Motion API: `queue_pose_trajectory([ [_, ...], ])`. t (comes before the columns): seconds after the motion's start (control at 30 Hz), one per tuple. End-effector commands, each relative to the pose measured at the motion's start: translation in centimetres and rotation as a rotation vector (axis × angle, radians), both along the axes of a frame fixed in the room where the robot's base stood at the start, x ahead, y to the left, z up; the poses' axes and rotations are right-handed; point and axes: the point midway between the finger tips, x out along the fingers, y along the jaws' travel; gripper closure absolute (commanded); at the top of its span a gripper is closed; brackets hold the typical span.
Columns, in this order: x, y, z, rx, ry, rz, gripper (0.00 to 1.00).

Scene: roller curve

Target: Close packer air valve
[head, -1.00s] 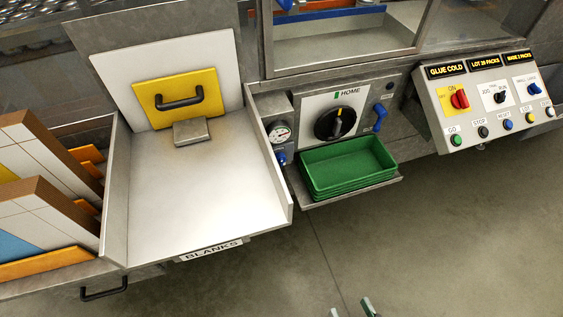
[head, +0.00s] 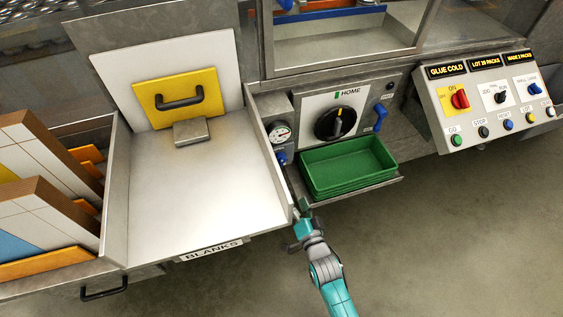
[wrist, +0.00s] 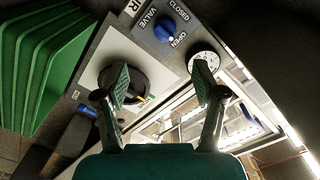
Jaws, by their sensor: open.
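The air valve's blue knob (wrist: 165,30) shows at the top of the wrist view, between the labels CLOSED and OPEN. A white tick on it seems to face OPEN, but it is small. In the head view the blue knob (head: 281,158) sits below the gauge, partly hidden by the blanks tray's side wall. My gripper (wrist: 162,85) is open and empty, its two fingers apart. The knob lies beyond the fingertips, untouched. In the head view my gripper (head: 303,208) is by the tray's front right corner, below the knob.
A pressure gauge (head: 280,132) is above the knob. A black HOME dial (head: 335,123) and a blue lever (head: 379,117) are to the right. Stacked green trays (head: 346,163) stand on a shelf below the dial. The blanks tray wall (head: 268,160) rises close on the left.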

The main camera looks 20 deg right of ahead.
Motion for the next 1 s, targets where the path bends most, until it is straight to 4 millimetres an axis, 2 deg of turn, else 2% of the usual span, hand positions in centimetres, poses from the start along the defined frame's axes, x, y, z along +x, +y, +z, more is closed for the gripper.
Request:
queue_pose_trajectory([
  [0.03,1.6,0.0,0.3,0.021,-0.009,0.0,0.31],
  [0.13,3.6,0.0,0.6,0.056,-0.018,-0.001,0.31],
  [0.47,6.5,0.0,1.0,0.08,-0.025,-0.001,0.31],
  [0.8,12.1,0.0,0.9,0.079,-0.025,-0.001,0.31],
  [1.0,14.5,0.0,0.9,0.079,-0.023,-0.001,0.31],
])
